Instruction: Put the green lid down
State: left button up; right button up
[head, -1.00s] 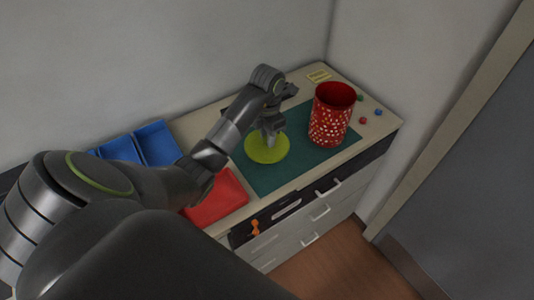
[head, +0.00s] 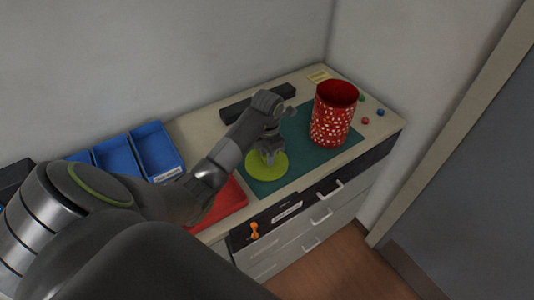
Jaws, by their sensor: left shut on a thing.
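The green lid (head: 267,166) is a flat yellow-green disc over the left part of the dark green mat (head: 309,156). My left gripper (head: 269,154) is above its middle, shut on the lid, and the fingers hide the part they hold. I cannot tell whether the lid touches the mat or hangs just above it. A red container (head: 332,116) with a pale pattern and an open top stands upright on the right of the mat, apart from the lid. My right gripper is not in view.
Blue bins (head: 157,150) stand at the left and a red tray (head: 228,200) lies left of the mat. A long black object (head: 237,108) lies behind my arm. Small pushpins (head: 366,121) and a yellow note (head: 319,77) lie near the red container. The mat's front middle is clear.

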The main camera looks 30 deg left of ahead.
pick_arm(q)
jog(key=shift+f, duration=0.2)
jog(key=o, duration=1)
jog(key=shift+r, duration=0.1)
jog(key=shift+r, duration=0.1)
jog(key=shift+w+r+b, duration=0.1)
jog(key=shift+r+b, duration=0.3)
jog(key=shift+r, duration=0.4)
notch_tip(320, 180, up, 4)
jog(key=shift+r+p, duration=0.15)
jog(key=shift+p, duration=0.7)
notch_tip(320, 180, up, 6)
jog(key=p, duration=0.6)
